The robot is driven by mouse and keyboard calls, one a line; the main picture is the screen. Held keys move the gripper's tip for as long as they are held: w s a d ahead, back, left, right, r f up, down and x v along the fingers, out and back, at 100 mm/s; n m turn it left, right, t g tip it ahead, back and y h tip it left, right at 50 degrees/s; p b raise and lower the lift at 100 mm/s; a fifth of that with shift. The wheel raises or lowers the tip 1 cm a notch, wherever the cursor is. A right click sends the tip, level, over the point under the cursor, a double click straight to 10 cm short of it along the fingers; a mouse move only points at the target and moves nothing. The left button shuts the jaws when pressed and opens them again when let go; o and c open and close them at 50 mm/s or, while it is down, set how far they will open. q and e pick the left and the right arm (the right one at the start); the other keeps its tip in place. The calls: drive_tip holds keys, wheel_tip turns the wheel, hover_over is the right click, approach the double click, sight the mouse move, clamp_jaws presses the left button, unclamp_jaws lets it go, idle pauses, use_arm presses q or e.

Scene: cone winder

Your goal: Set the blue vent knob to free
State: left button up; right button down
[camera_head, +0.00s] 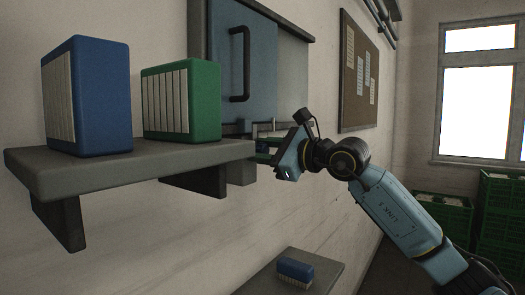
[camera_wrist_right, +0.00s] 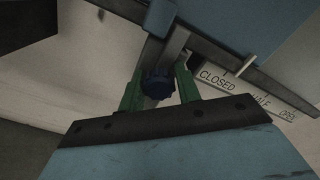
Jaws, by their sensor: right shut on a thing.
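The blue vent knob (camera_wrist_right: 158,86) is a small dark blue lobed knob in the middle of the right wrist view. My right gripper (camera_wrist_right: 160,90) has its green fingers on either side of the knob and is shut on it. In the head view my right gripper (camera_head: 264,148) reaches the wall below the blue sliding door, past the shelf's right end; the knob cannot be made out there. My left gripper is in neither view.
A grey shelf (camera_head: 120,165) with a blue box (camera_head: 100,95) and a green box (camera_head: 205,100) stands left of my gripper. The blue door (camera_head: 225,60) is above. A label strip (camera_wrist_right: 245,95) reads CLOSED at one end. A lower table (camera_head: 325,270) holds a blue brush-like block (camera_head: 295,269).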

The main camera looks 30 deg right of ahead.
sight(250, 166)
drive_tip(key=shift+f+b, duration=1.9)
drive_tip(key=shift+f, duration=0.2)
drive_tip(key=shift+a, duration=0.1)
drive_tip(key=c, duration=1.1)
unclamp_jaws()
drive_tip(key=shift+r, duration=0.1)
